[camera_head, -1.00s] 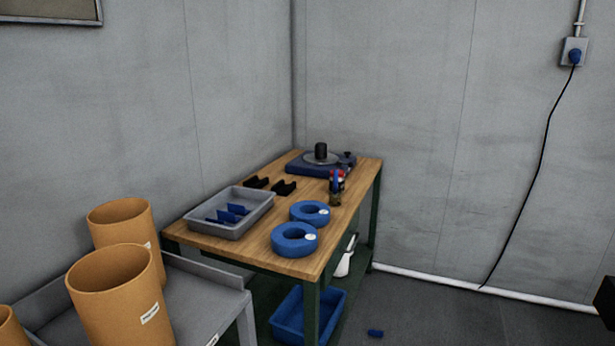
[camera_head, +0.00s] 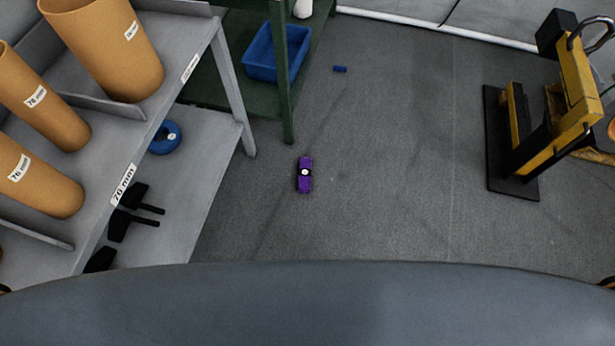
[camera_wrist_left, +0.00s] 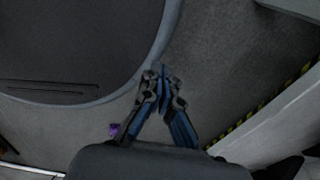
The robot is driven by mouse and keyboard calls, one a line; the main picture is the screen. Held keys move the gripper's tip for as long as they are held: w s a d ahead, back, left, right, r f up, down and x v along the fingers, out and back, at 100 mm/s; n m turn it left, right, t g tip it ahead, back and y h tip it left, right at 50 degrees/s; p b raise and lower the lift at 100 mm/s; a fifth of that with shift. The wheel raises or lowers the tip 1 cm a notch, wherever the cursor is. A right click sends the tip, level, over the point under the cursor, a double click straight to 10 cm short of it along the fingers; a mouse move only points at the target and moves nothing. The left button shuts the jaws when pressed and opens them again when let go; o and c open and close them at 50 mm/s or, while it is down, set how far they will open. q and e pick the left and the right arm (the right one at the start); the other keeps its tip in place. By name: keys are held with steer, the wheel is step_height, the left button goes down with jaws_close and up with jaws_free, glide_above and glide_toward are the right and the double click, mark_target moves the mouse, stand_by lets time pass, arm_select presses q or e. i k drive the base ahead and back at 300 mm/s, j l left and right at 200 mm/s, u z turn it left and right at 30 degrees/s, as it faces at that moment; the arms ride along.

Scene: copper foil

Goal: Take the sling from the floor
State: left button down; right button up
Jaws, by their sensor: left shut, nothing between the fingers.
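A purple folded bundle, which looks like the sling (camera_head: 304,174), lies on the grey floor in the middle of the head view. It has a dark band and a round white label at its middle. A small purple patch of it (camera_wrist_left: 113,130) shows in the left wrist view, left of my left gripper (camera_wrist_left: 163,74). That gripper is shut and empty, its fingertips together, above the floor beside my base. Neither gripper shows in the head view.
A grey rack (camera_head: 226,70) with cardboard tubes stands at left. A green bench (camera_head: 285,95) holds a blue bin (camera_head: 278,50) on its lower shelf. A small blue piece (camera_head: 340,69) lies on the floor. A yellow and black device (camera_head: 560,100) stands right. Floor between is clear.

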mark_target(305, 163)
steer(key=u, duration=0.25)
steer(key=i+l+u, duration=0.3)
steer(key=l+u, duration=0.3)
steer(key=i+l+u, duration=0.1)
steer(key=l+u, duration=0.25)
